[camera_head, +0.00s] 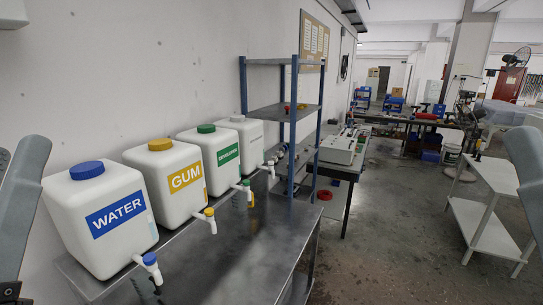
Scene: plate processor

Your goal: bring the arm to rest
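Grey links of my own arms show at the left and right edges of the head view. The left link stands upright beside the water container (103,217), apart from the other containers. The right link reaches in at the right edge, near the white cart. Neither gripper shows in this view, so I cannot tell what they hold.
A metal bench (225,262) carries the water container, a gum container (168,183), a green-labelled container (214,158) and a grey-labelled one (243,138). Their taps stick out over it. A blue-framed shelf (283,112) stands behind. A white cart (485,222) is right; floor between is clear.

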